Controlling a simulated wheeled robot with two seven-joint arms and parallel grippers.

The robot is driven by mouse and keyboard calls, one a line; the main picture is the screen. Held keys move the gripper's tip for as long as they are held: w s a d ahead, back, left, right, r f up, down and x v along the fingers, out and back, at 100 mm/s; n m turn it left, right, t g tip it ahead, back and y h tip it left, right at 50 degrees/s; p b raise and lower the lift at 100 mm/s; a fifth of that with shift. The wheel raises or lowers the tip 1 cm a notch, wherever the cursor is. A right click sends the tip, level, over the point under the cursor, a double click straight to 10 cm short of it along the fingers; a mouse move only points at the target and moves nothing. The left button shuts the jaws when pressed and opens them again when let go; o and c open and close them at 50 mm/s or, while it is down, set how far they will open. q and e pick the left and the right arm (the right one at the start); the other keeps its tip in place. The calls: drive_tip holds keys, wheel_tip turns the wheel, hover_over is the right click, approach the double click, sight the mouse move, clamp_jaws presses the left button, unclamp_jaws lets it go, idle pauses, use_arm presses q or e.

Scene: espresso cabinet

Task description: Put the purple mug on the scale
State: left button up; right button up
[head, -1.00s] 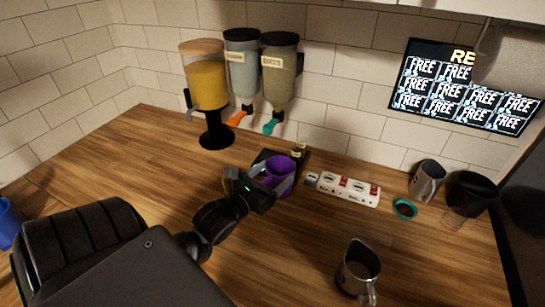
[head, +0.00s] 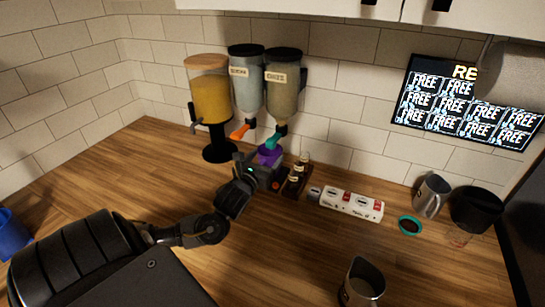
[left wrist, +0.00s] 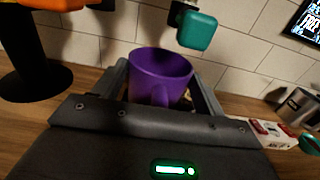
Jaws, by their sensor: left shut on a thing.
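The purple mug (head: 270,154) is upright in my left gripper (head: 262,170), just below the teal spout (head: 273,141) of the right-hand bottle dispenser. In the left wrist view the mug (left wrist: 160,75) sits between the two fingers, its handle toward the camera. The teal spout (left wrist: 197,31) hangs above and to its right. The gripper hides the mug's lower part in the head view, and I cannot tell whether its base touches anything. I cannot clearly identify a scale; a dark tray (head: 291,190) lies beside the gripper. My right gripper is not in view.
Small bottles (head: 297,174) stand on the dark tray. A white strip with red switches (head: 350,203) lies to the right. A yellow dispenser (head: 211,100) stands left. A metal pitcher (head: 361,284) is at the front. Open counter (head: 150,175) lies left.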

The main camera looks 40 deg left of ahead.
sight(275, 154)
use_arm(q)
drive_tip(key=p+x, duration=0.1)
drive_tip(key=x, duration=0.4)
drive_tip(key=shift+r, duration=0.2)
drive_tip(key=shift+w+f, duration=0.15)
drive_tip(key=shift+w, duration=0.1)
drive_tip(key=shift+s+f+p, duration=0.1)
drive_tip(key=shift+f+p, duration=0.5)
drive_tip(key=shift+f, duration=1.15)
drive_tip(key=shift+f, duration=0.15)
drive_tip(key=o, duration=1.2)
